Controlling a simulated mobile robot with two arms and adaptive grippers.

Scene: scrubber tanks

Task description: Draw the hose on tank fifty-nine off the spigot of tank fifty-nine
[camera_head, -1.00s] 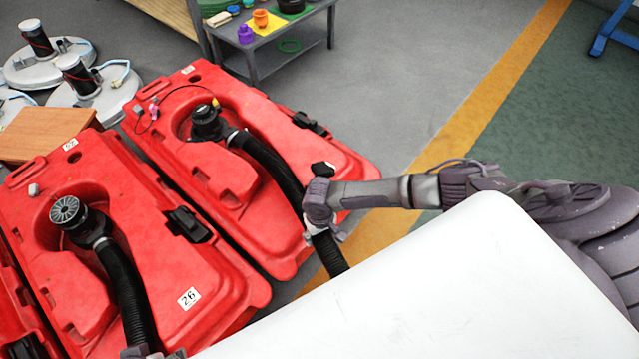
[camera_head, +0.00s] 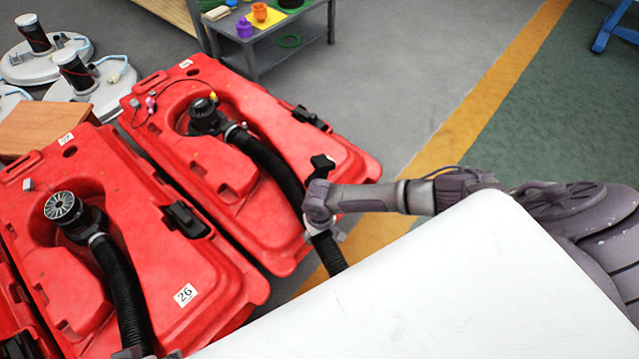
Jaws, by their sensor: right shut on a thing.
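My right gripper (camera_head: 318,228) is shut on the lower part of this hose, beside the tank's near right end. The spigot is not clearly visible. Grey tips of what looks like my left gripper (camera_head: 130,353) show at the bottom edge, by the near tank's hose.
A grey table (camera_head: 290,45) with coloured items stands behind. Round white machines (camera_head: 95,95) and a wooden block (camera_head: 42,125) are at left. Floor right of the tanks is clear.

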